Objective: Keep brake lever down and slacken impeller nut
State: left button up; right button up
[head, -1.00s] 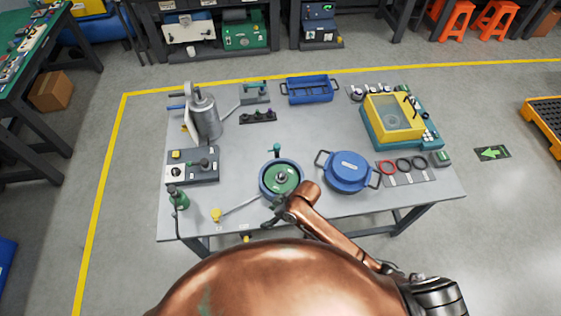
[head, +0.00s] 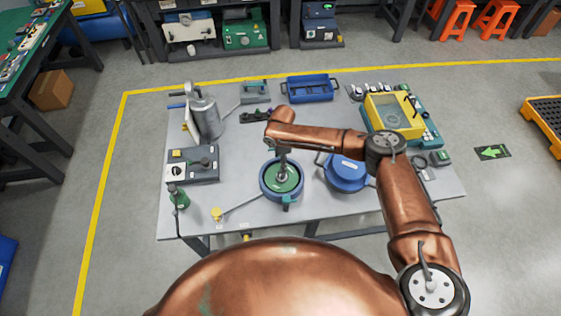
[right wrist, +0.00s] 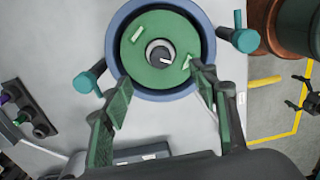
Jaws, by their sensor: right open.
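The blue round housing with a green impeller disc (head: 292,187) stands near the front middle of the bench. In the right wrist view the green disc (right wrist: 140,65) has a grey hub with a dark centre, the impeller nut (right wrist: 160,54). My right gripper (head: 282,168) is above the disc, pointing down. In the right wrist view its fingers (right wrist: 162,80) are open and empty, apart on either side below the hub. Contact with the nut cannot be told. A thin lever with a yellow knob (head: 216,214) lies left of the housing, perhaps the brake lever. My left gripper is not in view.
A blue lidded pot (head: 345,175) stands close right of the housing, partly under my right arm. A grey control box (head: 205,170) and a metal canister (head: 205,118) are left. A blue tray (head: 309,88) and yellow tester (head: 392,115) stand farther back.

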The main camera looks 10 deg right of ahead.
jog(key=shift+f+b, duration=2.7)
jog(key=shift+f, duration=0.85)
jog(key=shift+f+b, duration=0.5)
jog(key=shift+f, duration=0.5)
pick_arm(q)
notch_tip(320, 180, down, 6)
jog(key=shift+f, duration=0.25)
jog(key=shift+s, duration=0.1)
